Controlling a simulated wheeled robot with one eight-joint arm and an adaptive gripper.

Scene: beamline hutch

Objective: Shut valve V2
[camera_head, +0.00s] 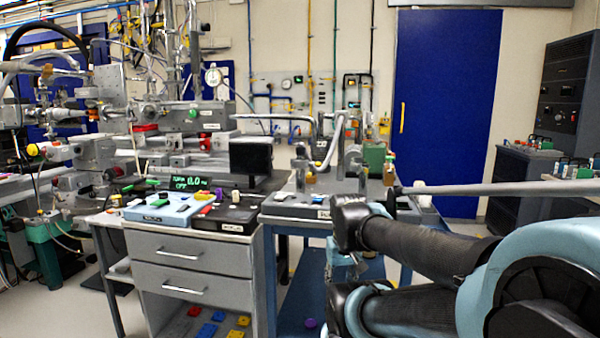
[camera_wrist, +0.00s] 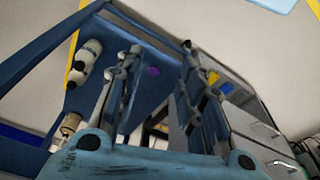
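I cannot pick out valve V2 for sure; no V2 tag is readable. In the head view, silver pipework (camera_head: 329,152) with upright fittings stands on the blue-framed bench, and a small green-and-brass fitting (camera_head: 389,170) is at its right end. A white label on the bench unit is too small to read. In the wrist view, the two fingers of my gripper (camera_wrist: 160,52) are spread apart with nothing between them. They point over a lower blue shelf. In the head view my arm is folded at the right, and the gripper is mostly hidden.
A purple object (camera_head: 311,323) lies on the blue lower shelf (camera_head: 323,280). Beamline equipment fills the left. A blue door (camera_head: 447,100) is behind.

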